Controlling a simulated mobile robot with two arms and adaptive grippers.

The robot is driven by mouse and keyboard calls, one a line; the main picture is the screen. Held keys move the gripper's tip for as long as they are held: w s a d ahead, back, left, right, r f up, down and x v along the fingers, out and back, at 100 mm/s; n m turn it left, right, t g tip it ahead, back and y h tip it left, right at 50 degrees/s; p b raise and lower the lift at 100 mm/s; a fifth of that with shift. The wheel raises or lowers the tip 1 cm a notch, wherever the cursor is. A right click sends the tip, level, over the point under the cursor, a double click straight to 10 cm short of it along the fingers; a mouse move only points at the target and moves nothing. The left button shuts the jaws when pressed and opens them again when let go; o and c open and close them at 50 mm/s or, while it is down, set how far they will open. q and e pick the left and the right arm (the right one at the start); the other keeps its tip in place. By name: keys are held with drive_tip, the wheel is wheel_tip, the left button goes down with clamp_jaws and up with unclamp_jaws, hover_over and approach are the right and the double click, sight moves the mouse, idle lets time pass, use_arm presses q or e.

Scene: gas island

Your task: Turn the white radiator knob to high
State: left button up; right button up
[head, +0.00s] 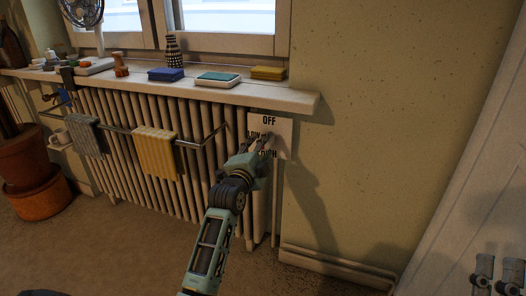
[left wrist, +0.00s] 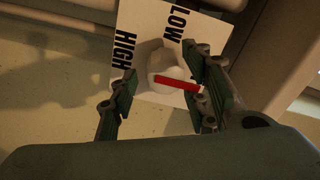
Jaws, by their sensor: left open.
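The white knob (left wrist: 168,70) with a red stripe (left wrist: 177,83) sits on a white dial plate (left wrist: 150,25) in the left wrist view. LOW is printed above it and HIGH to its left. The stripe reaches right, toward my right-hand finger and away from HIGH. My left gripper (left wrist: 165,88) is open, with one finger on each side of the knob; I cannot tell whether they touch it. In the head view my left gripper (head: 262,143) is at the plate (head: 284,125), below the word OFF, and hides the knob.
The radiator (head: 200,122) stands left of the plate, with a rail holding a yellow towel (head: 155,152) and a grey towel (head: 86,137). A sill (head: 285,98) with several small items juts out above the plate. The wall to the right is bare.

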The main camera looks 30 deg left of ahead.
use_arm(q)
drive_tip(key=shift+w, duration=0.2)
drive_tip(key=shift+c, duration=0.3)
drive_tip(key=c, duration=1)
drive_tip(key=shift+f, duration=0.1)
